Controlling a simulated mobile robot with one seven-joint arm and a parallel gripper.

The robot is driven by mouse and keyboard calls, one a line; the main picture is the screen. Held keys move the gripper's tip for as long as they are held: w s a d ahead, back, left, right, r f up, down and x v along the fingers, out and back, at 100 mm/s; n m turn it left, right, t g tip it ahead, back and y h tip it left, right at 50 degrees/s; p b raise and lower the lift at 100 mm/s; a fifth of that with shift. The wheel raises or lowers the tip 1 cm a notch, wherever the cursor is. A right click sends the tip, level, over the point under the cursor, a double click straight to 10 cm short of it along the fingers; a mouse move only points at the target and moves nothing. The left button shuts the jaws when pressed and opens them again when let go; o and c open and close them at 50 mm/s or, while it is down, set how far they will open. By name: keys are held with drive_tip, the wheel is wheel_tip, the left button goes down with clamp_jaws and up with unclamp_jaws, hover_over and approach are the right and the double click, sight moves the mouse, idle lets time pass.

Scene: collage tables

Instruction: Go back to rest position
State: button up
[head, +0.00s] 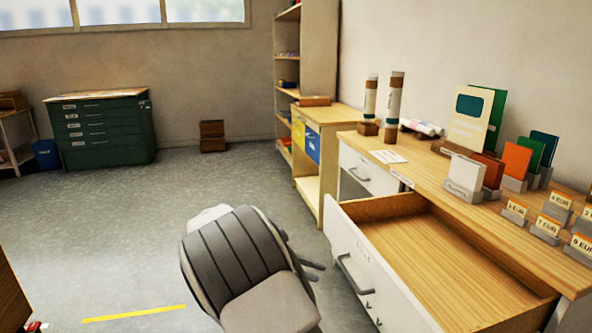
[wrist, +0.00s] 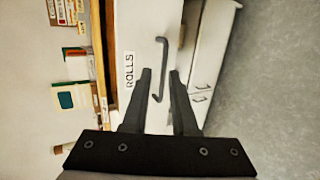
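My gripper (wrist: 160,74) is open in the wrist view, with a clear gap between its two dark fingers. Behind that gap shows the grey handle (wrist: 161,52) of the white drawer labelled ROLLS (wrist: 140,38). In the head view the drawer (head: 385,285) is pulled out, and its bare wooden inside looks empty. No finger touches its handle (head: 350,273) there.
The wooden counter (head: 420,172) above the drawer carries rolls (head: 394,100), coloured cards in holders and price tags (head: 515,210). A green flat-file cabinet (head: 105,130) stands at the far left. The floor (head: 110,230) left of my arm is clear, with a yellow strip (head: 135,313).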

drive_tip(key=s+d+r+g+y, duration=0.2)
drive_tip(key=s+d+r+y, duration=0.25)
drive_tip(key=s+d, duration=0.2)
drive_tip(key=s+d+r+m+t+y, duration=0.1)
drive_tip(key=s+d+r+t+y, duration=0.15)
drive_tip(key=s, duration=0.45)
drive_tip(key=s+d+r+t+y, duration=0.1)
drive_tip(key=s+r+y, duration=0.15)
drive_tip(key=s, duration=0.55)
drive_tip(key=s+d+r+m+t+y, duration=0.1)
drive_tip(key=s+r+t+y, duration=0.15)
drive_tip(key=s, duration=0.45)
wheel_tip(320, 180, up, 20)
drive_tip(key=p, duration=2)
drive_tip(key=shift+f, duration=0.15)
